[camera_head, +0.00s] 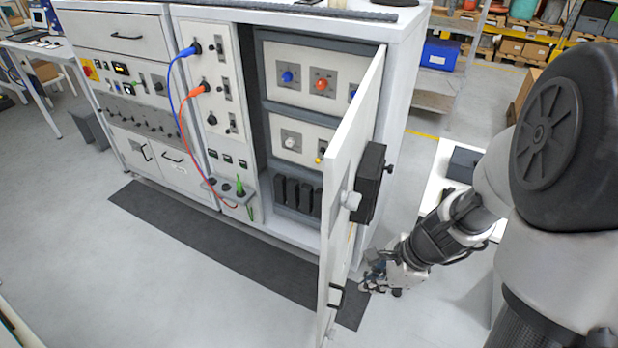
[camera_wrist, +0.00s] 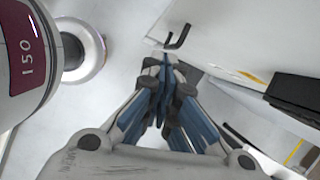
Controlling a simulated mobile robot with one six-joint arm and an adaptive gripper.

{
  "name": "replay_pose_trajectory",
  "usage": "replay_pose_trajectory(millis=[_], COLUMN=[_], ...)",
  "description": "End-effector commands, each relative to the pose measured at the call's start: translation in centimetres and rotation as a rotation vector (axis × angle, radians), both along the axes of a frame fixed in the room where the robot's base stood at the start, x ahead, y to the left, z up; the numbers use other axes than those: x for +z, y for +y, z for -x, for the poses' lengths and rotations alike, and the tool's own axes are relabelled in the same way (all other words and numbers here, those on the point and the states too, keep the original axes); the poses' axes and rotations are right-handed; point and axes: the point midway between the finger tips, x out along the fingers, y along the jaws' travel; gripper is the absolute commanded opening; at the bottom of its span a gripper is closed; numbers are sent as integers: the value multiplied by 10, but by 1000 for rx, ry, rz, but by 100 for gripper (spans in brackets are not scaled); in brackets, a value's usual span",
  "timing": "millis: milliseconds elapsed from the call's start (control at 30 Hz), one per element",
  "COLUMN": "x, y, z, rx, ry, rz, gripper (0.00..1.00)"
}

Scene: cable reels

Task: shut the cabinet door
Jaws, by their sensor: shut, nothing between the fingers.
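The white cabinet door (camera_head: 341,150) stands wide open, hinged at the right side of the cabinet (camera_head: 402,75) and swung out toward me. Its black handle (camera_head: 336,295) is low near the free edge. My gripper (camera_head: 368,280) is low on the door's right, outer side, close to the handle. In the wrist view, my shut, empty fingers (camera_wrist: 164,72) point at the door (camera_wrist: 245,35), with the handle (camera_wrist: 179,38) just beyond the tips. I cannot tell whether they touch the door.
A black box (camera_head: 369,184) sticks out from the door's outer face. Blue and red cables (camera_head: 180,105) hang on the cabinet front, left of the opening. A dark mat (camera_head: 215,240) lies before the cabinet. A white table (camera_head: 440,180) stands behind my arm. Floor left of the door is clear.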

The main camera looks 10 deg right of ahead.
Motion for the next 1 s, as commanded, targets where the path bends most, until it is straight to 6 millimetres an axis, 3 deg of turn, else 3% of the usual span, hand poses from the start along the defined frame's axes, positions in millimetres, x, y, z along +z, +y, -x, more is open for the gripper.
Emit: replay_pose_trajectory(millis=[100,267,467,800,1000], x=[-11,-23,-52,-120,-113], y=[-12,-15,-6,18,44], z=[1,1,-3,-16,-30], rx=[-157,-226,-223,-220,-218], ry=[65,91,92,91,87], rz=[-40,-55,-55,-54,-54], gripper=[0,0,0,0,0])
